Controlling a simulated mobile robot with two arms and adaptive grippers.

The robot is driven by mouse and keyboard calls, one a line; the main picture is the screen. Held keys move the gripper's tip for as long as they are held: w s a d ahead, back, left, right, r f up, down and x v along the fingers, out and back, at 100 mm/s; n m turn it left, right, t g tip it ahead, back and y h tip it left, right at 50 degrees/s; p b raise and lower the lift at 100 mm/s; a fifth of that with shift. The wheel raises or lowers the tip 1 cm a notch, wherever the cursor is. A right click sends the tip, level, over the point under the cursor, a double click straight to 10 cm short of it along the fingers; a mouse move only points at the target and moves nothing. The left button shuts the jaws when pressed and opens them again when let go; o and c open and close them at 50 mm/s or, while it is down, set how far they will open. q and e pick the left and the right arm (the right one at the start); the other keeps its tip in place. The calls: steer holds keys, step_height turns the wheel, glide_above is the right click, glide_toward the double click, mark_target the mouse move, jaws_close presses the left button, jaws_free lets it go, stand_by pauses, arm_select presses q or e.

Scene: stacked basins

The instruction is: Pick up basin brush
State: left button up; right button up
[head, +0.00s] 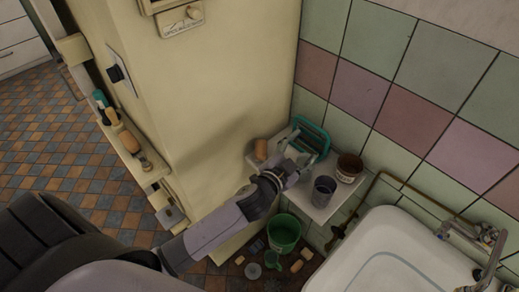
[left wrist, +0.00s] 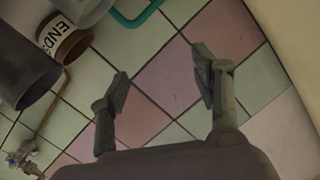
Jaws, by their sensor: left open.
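My left gripper (head: 287,162) is over the small white wall shelf (head: 318,208). In the left wrist view my left gripper (left wrist: 162,82) has its fingers apart, with only wall tiles between them. I cannot tell for sure which thing is the basin brush. A tan rounded piece (head: 261,149) stands at the shelf's left end, partly beside the gripper. Brushes with a tan handle (head: 130,142) and an orange handle (head: 112,116) sit in a ledge on the cream cabinet's left side. My right gripper does not show.
A teal-framed thing (head: 313,136), a brown jar (head: 349,167) and a grey cup (head: 323,190) stand on the shelf. A white basin (head: 405,258) is at right. Below is a green bucket (head: 284,233) with small items around it. The cream cabinet (head: 205,85) blocks the left.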

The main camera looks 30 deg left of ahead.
arm_select(q)
steer(key=d+r+m+g+h, duration=0.6)
steer(key=d+r+m+h, duration=0.75)
steer(key=m, duration=0.45)
steer(key=m+g+y+p, duration=0.1)
steer(key=m+g+y, duration=0.4)
steer(key=g+y, duration=0.75)
glide_toward(261, 147)
steer(key=s+d+f+t+y+b, duration=0.1)
steer(key=b, duration=0.1)
steer(key=s+d+t+y+b, duration=0.1)
steer(key=b, duration=0.1)
steer(key=s+d+f+t+y+b, duration=0.1)
steer(key=t+b, duration=0.1)
steer(key=b, duration=0.1)
steer(key=shift+s+d+f+y, duration=0.25)
steer(key=shift+d+f+y, duration=0.05)
steer(key=shift+d+y, duration=0.1)
steer(key=f+b, duration=0.1)
steer(key=f, duration=0.1)
steer(key=w+f+b, duration=0.1)
steer(key=f+b, duration=0.1)
steer(key=a+f+b, duration=0.1)
steer(key=f+b, duration=0.1)
steer(key=shift+w+f, duration=0.15)
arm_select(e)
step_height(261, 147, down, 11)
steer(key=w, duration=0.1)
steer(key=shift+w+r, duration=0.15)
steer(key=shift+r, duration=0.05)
